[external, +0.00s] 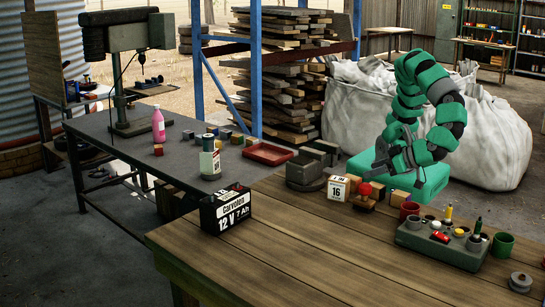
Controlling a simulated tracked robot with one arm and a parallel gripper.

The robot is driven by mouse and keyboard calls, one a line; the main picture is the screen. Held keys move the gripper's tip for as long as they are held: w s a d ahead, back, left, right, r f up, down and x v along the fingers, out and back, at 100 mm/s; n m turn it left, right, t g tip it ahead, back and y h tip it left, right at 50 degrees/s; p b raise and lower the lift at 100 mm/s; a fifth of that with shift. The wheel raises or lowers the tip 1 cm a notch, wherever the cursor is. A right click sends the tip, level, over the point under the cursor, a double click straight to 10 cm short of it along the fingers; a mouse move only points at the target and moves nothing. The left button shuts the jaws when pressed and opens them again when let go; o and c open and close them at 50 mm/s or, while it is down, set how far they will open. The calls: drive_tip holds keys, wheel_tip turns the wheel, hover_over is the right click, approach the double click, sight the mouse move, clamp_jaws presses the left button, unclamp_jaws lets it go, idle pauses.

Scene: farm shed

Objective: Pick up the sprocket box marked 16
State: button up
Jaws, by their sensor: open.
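The sprocket box marked 16 (338,188) is a small box with a white face and tan sides. It stands upright on the wooden table, between a dark vise-like block on its left and a red-knobbed item on its right. My green arm comes in from the back right. My gripper (380,162) is dark, open and empty. In the picture it is to the right of the box and higher, above the red knob. I cannot tell the exact gap from this one view.
The red-knobbed item (365,191) is close beside the box. The dark block (305,174) is on the other side. A battery (226,209) stands at the table's left edge. A grey-green tray (440,243) holds several small items. The table's front middle is clear.

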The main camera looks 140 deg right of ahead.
sight(341, 179)
drive_tip(key=shift+s+b+x, duration=0.15)
drive_tip(key=shift+b+x, duration=0.05)
drive_tip(key=shift+x, duration=2.1)
drive_tip(key=shift+s+b+x, duration=0.15)
drive_tip(key=shift+b+x, duration=0.1)
drive_tip(key=shift+x, duration=2.05)
drive_tip(key=shift+s+b+x, duration=0.15)
drive_tip(key=shift+b+x, duration=0.05)
drive_tip(key=shift+x, duration=2.1)
drive_tip(key=shift+f, duration=0.1)
drive_tip(key=c, duration=1.2)
